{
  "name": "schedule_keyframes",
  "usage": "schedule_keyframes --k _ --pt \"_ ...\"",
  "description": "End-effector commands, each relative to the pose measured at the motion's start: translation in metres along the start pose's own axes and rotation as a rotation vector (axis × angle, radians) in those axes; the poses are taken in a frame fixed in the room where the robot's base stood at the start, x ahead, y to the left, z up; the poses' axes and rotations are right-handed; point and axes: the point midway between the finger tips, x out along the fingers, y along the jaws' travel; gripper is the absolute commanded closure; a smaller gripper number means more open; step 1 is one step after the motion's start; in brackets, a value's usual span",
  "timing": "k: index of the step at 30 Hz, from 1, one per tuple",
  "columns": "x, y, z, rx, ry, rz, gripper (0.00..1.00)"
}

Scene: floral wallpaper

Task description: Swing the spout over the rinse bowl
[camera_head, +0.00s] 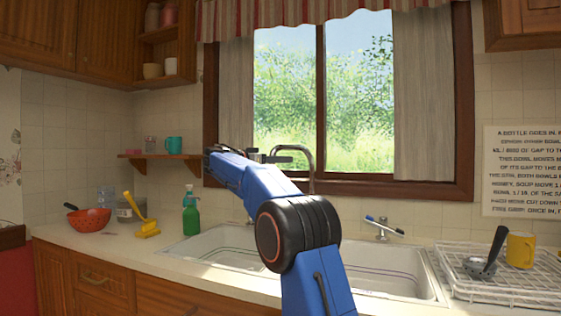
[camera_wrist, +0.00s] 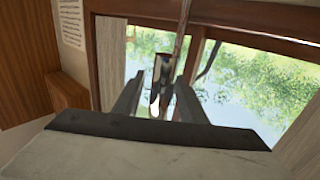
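The chrome spout (camera_head: 306,154) arches up behind the double sink in front of the window, its end pointing left. My gripper (camera_head: 277,155) is at the spout's outer end, partly hidden by my blue arm. In the wrist view, my gripper (camera_wrist: 157,98) has its two fingers apart, with the metal spout end (camera_wrist: 163,72) between them. A gap shows at the left finger; contact at the right finger is unclear. The sink has a left bowl (camera_head: 207,247) and a right bowl (camera_head: 395,283), both partly hidden by my arm. The pictures do not show clearly which is the rinse bowl.
A wire rack (camera_head: 500,285) holds a yellow mug (camera_head: 520,250) at right. A text sign (camera_head: 522,170) hangs above.

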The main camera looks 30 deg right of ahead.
Motion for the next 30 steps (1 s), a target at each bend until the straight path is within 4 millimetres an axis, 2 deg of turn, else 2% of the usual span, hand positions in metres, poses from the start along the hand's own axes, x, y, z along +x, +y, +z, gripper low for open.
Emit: schedule_keyframes --k 5,6,10,11,20,30 --pt "0.0 0.0 0.0 0.0 0.0 0.0 0.62" --pt "0.0 0.0 0.0 0.0 0.0 0.0 0.65" --pt "0.0 0.0 0.0 0.0 0.0 0.0 0.96" --pt "0.0 0.0 0.0 0.0 0.0 0.0 1.0" --pt "0.0 0.002 -0.001 0.001 0.0 -0.009 1.0" --pt "0.005 0.022 -0.001 0.001 -0.001 -0.102 1.0"
